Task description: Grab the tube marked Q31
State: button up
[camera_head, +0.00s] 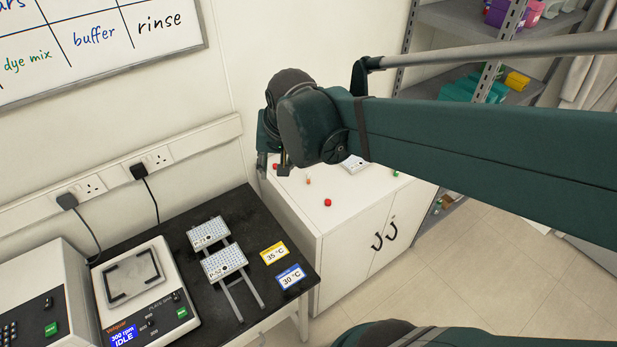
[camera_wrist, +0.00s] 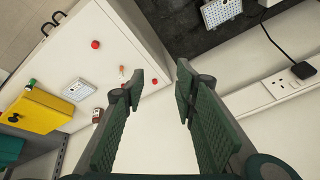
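No label reading Q31 can be made out in either view. On the white cabinet top, a small orange tube (camera_head: 308,181) stands between two red round caps (camera_head: 327,202); in the wrist view the orange tube (camera_wrist: 122,71) is just left of my left finger. A green-capped item (camera_wrist: 31,84) lies farther left in the wrist view; its green top (camera_head: 396,173) shows at the cabinet's right in the head view. My gripper (camera_wrist: 160,77) is open and empty, its fingers wide apart. In the head view it is partly hidden by my arm, above the cabinet's back edge.
A white well plate (camera_wrist: 80,90) lies on the cabinet top (camera_head: 345,205). A black bench (camera_head: 185,235) to the left holds plates P-79 (camera_head: 208,233) and P-52 (camera_head: 224,262), temperature cards and a shaker (camera_head: 140,285). The wall with sockets (camera_head: 160,158) stands close behind.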

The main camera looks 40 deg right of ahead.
jog(key=w+d+f+m+g+p, duration=0.1)
jog(key=w+d+f+m+g, duration=0.1)
jog(key=w+d+f+m, duration=0.6)
jog(key=m+g, duration=0.2)
jog(key=m, duration=0.2)
send_over(309, 172)
jog(key=a, duration=0.1)
jog(key=shift+y, duration=0.3)
notch_tip(309, 172, down, 8)
jog(key=shift+r+p, duration=0.15)
jog(key=shift+p, duration=0.3)
jog(key=shift+d+f+g, duration=0.3)
jog(key=shift+d+f, duration=0.1)
jog(key=shift+f, duration=0.2)
jog(key=shift+f, duration=0.1)
jog(key=shift+f, duration=1.15)
jog(key=shift+f, duration=0.15)
jog(key=shift+f+b, duration=0.35)
jog(key=shift+f, duration=2.15)
jog(key=shift+c, duration=0.5)
jog(key=c, duration=0.7)
